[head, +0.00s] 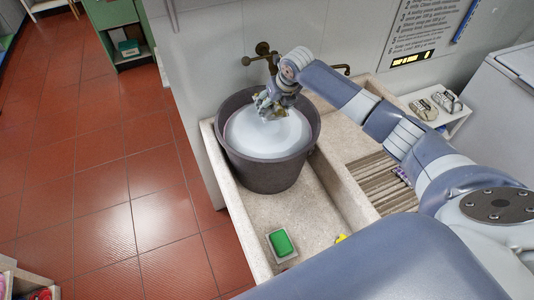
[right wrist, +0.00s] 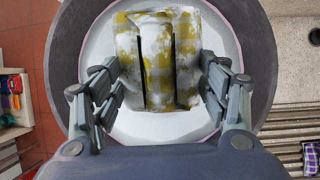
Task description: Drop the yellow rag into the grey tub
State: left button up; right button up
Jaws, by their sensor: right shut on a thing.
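The grey tub (head: 268,172) stands in the stone basin and holds a whitish round surface, perhaps suds or water. In the right wrist view its dark rim (right wrist: 258,60) surrounds that pale surface. My right gripper (head: 268,106) is over the tub's opening. In the right wrist view my right gripper (right wrist: 162,76) is shut on the yellow rag (right wrist: 157,75), a yellow-and-white checked cloth with white patches. The rag lies between the fingers, against the pale background; I cannot tell whether it touches that surface. My left gripper is out of view.
A green sponge-like block (head: 281,243) sits on a small tray at the basin's front. A small yellow thing (head: 340,238) is partly hidden by my arm. The ribbed washboard (head: 378,180) is right of the tub. A tap (head: 262,50) is on the wall behind.

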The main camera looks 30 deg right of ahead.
jog(key=shift+d, duration=0.1)
jog(key=o, duration=0.7)
jog(key=shift+d, duration=0.1)
jog(key=o, duration=0.4)
jog(key=shift+s, duration=0.1)
jog(key=shift+r, duration=0.2)
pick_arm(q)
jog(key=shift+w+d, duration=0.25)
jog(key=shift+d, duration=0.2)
pick_arm(e)
jog(key=v, duration=1.1)
jog(key=shift+s+r, duration=0.2)
jog(key=shift+r, duration=0.1)
